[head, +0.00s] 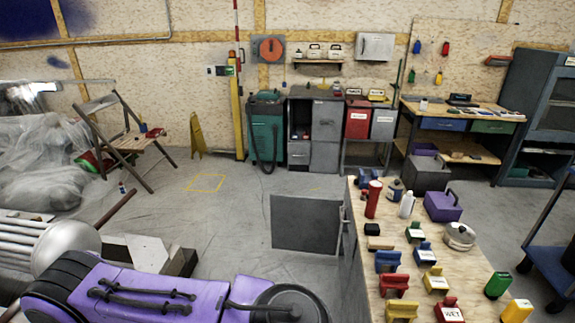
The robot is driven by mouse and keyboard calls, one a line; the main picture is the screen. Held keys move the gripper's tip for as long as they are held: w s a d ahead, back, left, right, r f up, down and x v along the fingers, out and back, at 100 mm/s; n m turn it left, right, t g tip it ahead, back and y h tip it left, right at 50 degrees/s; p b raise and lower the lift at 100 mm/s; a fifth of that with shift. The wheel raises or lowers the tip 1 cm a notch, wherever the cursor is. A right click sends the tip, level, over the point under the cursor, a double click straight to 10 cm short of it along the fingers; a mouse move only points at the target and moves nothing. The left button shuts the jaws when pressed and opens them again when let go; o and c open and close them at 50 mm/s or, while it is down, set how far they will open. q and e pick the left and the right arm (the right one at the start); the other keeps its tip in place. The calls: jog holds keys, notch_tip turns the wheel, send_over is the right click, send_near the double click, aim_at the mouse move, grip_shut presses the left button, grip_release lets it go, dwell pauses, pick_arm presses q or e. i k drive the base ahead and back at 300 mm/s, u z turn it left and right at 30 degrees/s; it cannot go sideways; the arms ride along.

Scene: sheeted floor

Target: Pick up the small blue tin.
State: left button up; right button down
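A small dark blue tin (396,189) with a pale label stands upright near the far end of the plywood-topped table (372,228), at right of centre in the head view. A red cylinder (373,198) stands just left of it and a white bottle (407,204) just right and nearer; the bottle hides a little of its side. Other blue things, a blue block-like piece (389,261) and a blue piece with a white label (425,253), sit nearer on the table. Neither of my grippers shows, so their state is hidden.
The table also holds a purple box (442,206), a round pot (459,236), several red, yellow and green pieces and a black block (372,229). A dark grey panel (306,222) stands left of the table. A blue cart (553,250) is at right. The middle floor is clear.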

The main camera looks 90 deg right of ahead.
aim_at(393, 195)
jog(key=z, duration=1.85)
jog(key=i, duration=2.75)
jog(key=z, duration=3.65)
jog(key=i, duration=0.5)
jog(key=u, duration=0.1)
